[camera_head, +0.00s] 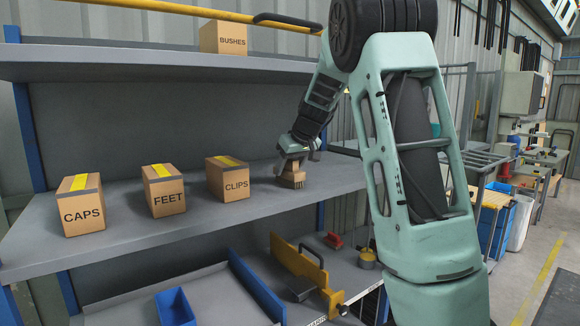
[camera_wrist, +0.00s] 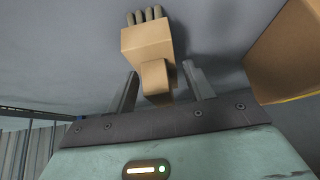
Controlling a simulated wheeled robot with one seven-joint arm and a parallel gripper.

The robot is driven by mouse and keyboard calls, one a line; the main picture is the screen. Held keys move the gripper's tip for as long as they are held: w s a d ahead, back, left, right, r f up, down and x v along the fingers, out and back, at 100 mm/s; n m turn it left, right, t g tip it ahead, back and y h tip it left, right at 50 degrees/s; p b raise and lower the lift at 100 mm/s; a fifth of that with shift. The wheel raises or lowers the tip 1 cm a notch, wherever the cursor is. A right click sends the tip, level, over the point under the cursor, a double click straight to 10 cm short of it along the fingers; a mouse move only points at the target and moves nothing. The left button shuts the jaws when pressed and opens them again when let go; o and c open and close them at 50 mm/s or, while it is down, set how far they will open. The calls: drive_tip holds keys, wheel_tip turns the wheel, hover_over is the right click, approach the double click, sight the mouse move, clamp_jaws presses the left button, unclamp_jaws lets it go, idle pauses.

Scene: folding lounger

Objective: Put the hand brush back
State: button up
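The hand brush (camera_head: 292,178), a tan block with a short stubby handle, is on the middle shelf (camera_head: 330,178), right of the CLIPS box. In the wrist view the brush (camera_wrist: 158,40) has grey bristle tufts at its far end, and its handle points toward my gripper (camera_wrist: 162,78). The two fingers stand on either side of the handle, with a gap showing on each side. My gripper (camera_head: 296,158) is open, just above and behind the brush in the head view. The bristles' contact with the shelf is hard to make out.
Boxes marked CAPS (camera_head: 82,205), FEET (camera_head: 164,190) and CLIPS (camera_head: 228,178) stand along the same shelf. CLIPS is close beside my gripper. The upper shelf (camera_head: 150,60) holds a BUSHES box (camera_head: 223,38). Below are a blue bin (camera_head: 175,308) and a yellow fixture (camera_head: 300,268).

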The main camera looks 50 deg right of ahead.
drive_tip(key=shift+r, duration=0.15)
drive_tip(key=b+v, duration=0.3)
drive_tip(key=v, duration=0.9)
drive_tip(key=shift+a, duration=0.1)
idle(0.4)
